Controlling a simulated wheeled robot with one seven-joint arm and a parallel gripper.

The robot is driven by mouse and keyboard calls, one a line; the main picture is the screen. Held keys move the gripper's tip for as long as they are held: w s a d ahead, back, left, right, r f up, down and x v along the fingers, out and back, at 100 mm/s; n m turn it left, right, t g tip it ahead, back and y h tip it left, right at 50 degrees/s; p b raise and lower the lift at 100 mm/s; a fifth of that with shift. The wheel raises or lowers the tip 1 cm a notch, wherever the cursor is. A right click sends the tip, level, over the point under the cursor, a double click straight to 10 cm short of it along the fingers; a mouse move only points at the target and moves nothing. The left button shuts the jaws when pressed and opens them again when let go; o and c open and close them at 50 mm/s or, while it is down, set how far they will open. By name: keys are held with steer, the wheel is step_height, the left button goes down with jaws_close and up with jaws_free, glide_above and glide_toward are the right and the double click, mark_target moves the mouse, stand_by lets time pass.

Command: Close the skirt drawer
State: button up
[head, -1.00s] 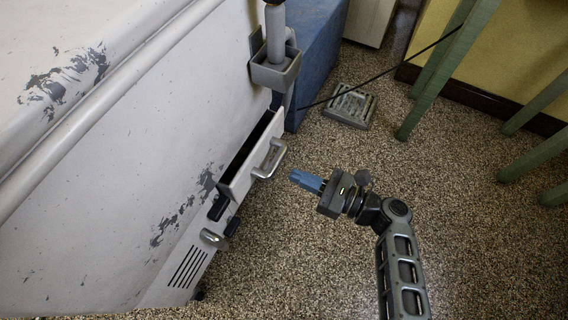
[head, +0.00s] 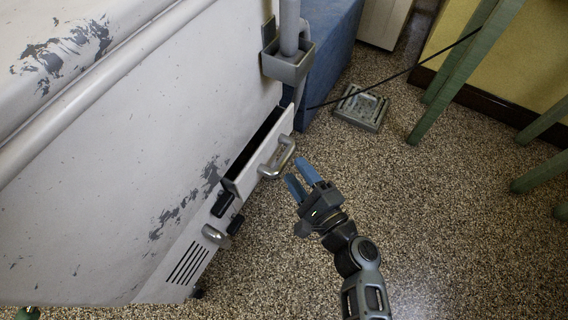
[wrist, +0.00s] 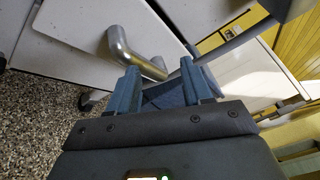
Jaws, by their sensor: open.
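In the wrist view the handle (wrist: 136,55) is large, just beyond the fingers, against the white drawer front (wrist: 85,30). My gripper (head: 300,176) is open and empty, with its blue fingers just right of and below the handle in the head view. The fingers also show in the wrist view (wrist: 163,88). Whether a fingertip touches the handle I cannot tell.
A grey bracket with a pole (head: 287,62) is on the washer above the drawer. A second handle (head: 216,236) and a vent (head: 188,265) are below it.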

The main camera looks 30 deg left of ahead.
mark_target(283, 162)
steer(key=shift+w+a+f+n+t+h+b, duration=0.45)
steer(key=shift+w+a+f+n+h+b, duration=0.15)
steer(key=shift+a, duration=0.35)
steer(key=shift+w+a+f+n+t+h+b, duration=0.5)
steer(key=shift+a+n+h, duration=0.25)
steer(key=shift+a, duration=0.2)
steer(key=shift+w+a+f+n+t+h+b, duration=0.45)
steer(key=shift+w+a+f+n+h+b, duration=0.15)
steer(key=shift+a, duration=0.35)
steer(key=shift+s, duration=0.1)
steer(key=shift+c, duration=0.4)
jaws_close()
